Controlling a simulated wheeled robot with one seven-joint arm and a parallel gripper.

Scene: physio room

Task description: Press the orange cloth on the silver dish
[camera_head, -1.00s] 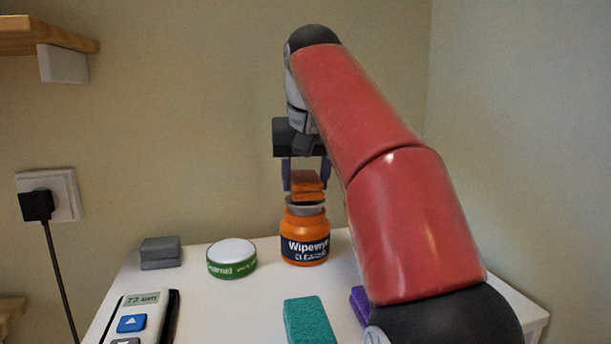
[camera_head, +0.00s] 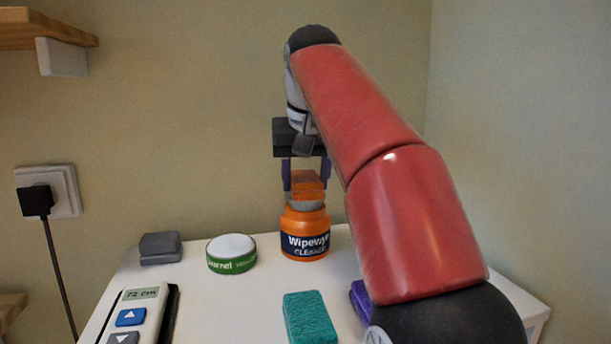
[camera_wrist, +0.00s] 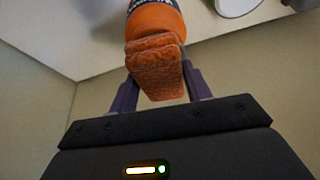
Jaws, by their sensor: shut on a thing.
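The orange cloth (camera_head: 308,186) is a folded, textured pad between the fingers of my gripper (camera_head: 306,183). My gripper is shut on it. The cloth is directly above the silver dish (camera_head: 305,202), a shallow grey piece on top of the orange cleaner jar (camera_head: 305,222), and appears to touch it. The exact contact is hard to see. In the wrist view the layered cloth (camera_wrist: 157,72) lies between the two purple fingers and covers the dish, with the orange jar (camera_wrist: 155,20) just beyond.
The white tabletop (camera_head: 225,310) also holds a green tin (camera_head: 231,262), a grey block (camera_head: 161,248), a teal sponge (camera_head: 310,320) and a handset (camera_head: 138,312). A purple item (camera_head: 361,298) is partly behind my arm. The wall is close behind.

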